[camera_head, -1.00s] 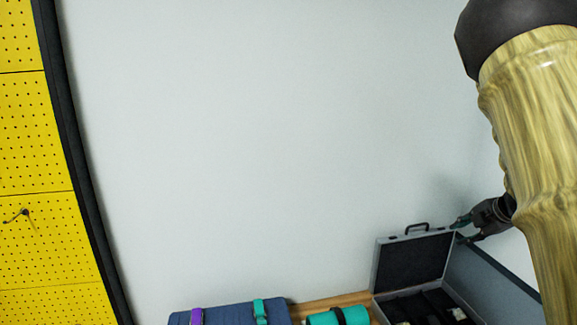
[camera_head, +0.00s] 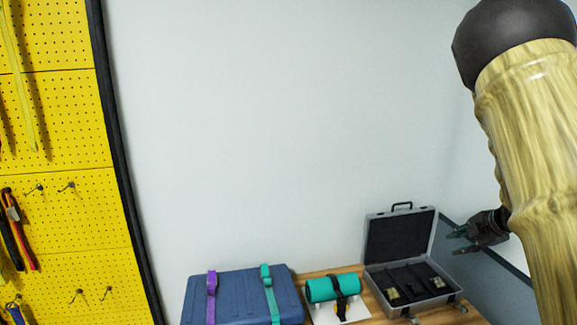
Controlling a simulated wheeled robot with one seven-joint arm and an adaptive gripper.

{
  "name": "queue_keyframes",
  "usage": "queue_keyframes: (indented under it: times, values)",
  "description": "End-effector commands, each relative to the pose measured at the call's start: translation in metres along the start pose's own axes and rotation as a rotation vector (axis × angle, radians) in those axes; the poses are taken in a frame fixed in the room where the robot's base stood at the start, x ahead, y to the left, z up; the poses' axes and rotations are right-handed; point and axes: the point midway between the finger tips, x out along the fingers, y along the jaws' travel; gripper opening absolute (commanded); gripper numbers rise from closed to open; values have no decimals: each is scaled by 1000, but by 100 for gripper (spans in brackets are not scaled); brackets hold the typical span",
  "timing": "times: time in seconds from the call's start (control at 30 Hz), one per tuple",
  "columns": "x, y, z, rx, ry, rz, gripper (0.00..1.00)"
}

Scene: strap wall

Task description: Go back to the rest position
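My gripper (camera_head: 461,241) shows at the right, partly behind my own arm, with its fingers pointing left. Its fingers look spread apart, with nothing seen between them. It is to the right of the open grey case (camera_head: 437,226) and appears apart from it. Most of my wrist is hidden behind my arm.
A wooden table (camera_head: 312,276) holds the open case, a teal roll (camera_head: 327,289) with a black strap on a white board, and a blue case (camera_head: 240,292) with purple and teal straps. A yellow pegboard (camera_head: 70,130) with hanging straps stands at the left. The white wall is bare.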

Motion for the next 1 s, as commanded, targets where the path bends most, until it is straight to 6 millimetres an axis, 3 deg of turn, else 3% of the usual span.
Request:
queue_keyframes:
  times: [0.27,0.47,0.7,0.83,1.0]
  values:
    - [43,-40,-26,147,28,-5,31]
    - [86,-88,-58,319,47,-21,31]
    - [146,-195,-117,665,32,-77,31]
    - [166,-260,-149,856,-9,-121,31]
    - [176,-349,-192,1095,-95,-192,31]
